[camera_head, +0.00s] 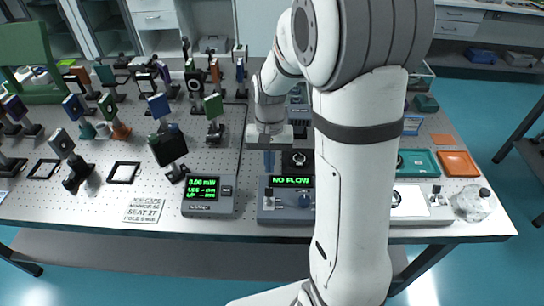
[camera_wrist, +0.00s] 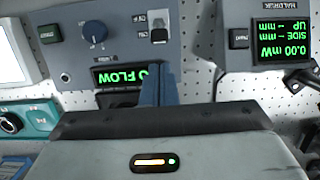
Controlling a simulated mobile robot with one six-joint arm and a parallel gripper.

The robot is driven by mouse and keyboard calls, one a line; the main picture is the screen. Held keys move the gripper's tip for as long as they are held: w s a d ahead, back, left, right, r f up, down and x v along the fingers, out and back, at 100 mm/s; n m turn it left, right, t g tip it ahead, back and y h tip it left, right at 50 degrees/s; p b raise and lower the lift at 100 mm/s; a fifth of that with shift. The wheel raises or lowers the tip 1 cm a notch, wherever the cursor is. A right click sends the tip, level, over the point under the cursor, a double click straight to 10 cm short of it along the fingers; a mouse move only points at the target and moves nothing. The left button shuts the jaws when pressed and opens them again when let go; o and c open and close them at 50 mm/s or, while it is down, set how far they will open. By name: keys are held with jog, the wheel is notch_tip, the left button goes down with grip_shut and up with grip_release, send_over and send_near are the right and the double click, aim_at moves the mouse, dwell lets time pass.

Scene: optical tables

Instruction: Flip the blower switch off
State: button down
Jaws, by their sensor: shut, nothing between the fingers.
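The grey blower box (camera_head: 286,214) stands at the table's front edge, its green display (camera_head: 291,181) reading "NO FLOW". In the wrist view the box (camera_wrist: 118,66) appears upside down, with a blue knob (camera_wrist: 95,34) and a small switch (camera_wrist: 158,36) beside small labels. I cannot tell which way the switch is set. My gripper (camera_head: 269,168) points down just behind the left part of the box. Its blue fingers (camera_wrist: 157,80) are together and empty, and they cover the end of the display in the wrist view. The fingertips look apart from the switch.
A power meter (camera_head: 208,201) reading 0.00 mW stands left of the box. Several optics on posts fill the table's left side. A device with a white panel (camera_head: 410,205), a teal tray (camera_head: 419,163), an orange tray (camera_head: 458,164) and a crumpled clear object (camera_head: 472,204) are to the right.

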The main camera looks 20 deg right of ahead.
aim_at(269, 192)
jog(key=f, duration=0.4)
jog(key=s+f, duration=0.1)
jog(key=f, duration=0.1)
jog(key=shift+a, duration=0.2)
